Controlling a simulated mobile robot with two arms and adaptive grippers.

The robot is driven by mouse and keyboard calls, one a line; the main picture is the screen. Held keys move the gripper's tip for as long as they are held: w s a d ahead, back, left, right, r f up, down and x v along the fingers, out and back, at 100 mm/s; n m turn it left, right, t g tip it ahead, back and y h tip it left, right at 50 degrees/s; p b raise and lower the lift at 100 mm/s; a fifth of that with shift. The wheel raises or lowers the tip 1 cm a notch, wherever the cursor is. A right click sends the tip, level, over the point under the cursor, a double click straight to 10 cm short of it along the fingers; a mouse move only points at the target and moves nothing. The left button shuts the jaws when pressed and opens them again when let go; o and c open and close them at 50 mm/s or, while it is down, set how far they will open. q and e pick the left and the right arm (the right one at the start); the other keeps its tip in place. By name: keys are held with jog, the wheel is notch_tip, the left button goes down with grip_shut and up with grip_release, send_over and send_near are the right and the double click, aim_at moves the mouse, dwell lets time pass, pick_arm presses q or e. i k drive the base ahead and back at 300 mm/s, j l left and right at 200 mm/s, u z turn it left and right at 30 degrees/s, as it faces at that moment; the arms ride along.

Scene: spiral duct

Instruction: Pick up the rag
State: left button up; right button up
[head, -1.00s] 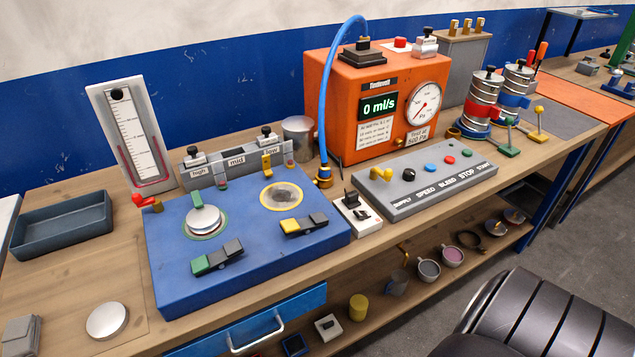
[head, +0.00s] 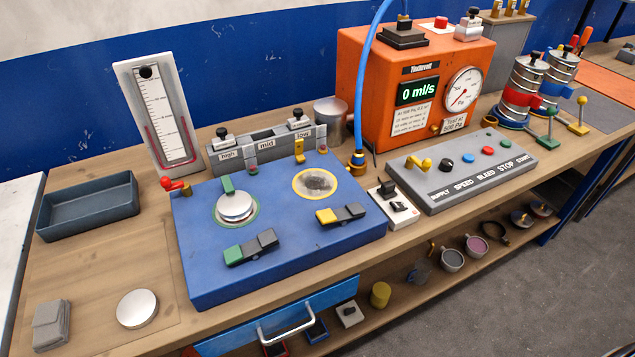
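A small grey folded block, which looks like the rag (head: 51,325), lies on the wooden bench top at the lower left of the head view. It sits to the left of a round silver disc (head: 137,308) and apart from it. Neither of my grippers is in view, so their distance from the rag cannot be told.
A dark tray (head: 88,207) stands behind the rag. A blue test panel (head: 285,262) with clamps fills the bench middle. Behind are an orange machine (head: 425,70) with a blue hose and a grey control box (head: 458,172). Bare wood surrounds the rag.

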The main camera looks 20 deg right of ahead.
aim_at(50, 321)
jog(key=j+u, duration=0.1)
jog(key=u, duration=1.2)
jog(key=j+z, duration=0.25)
jog(key=j, duration=0.4)
jog(key=j+z, duration=0.25)
jog(key=j, duration=0.35)
jog(key=i, duration=0.05)
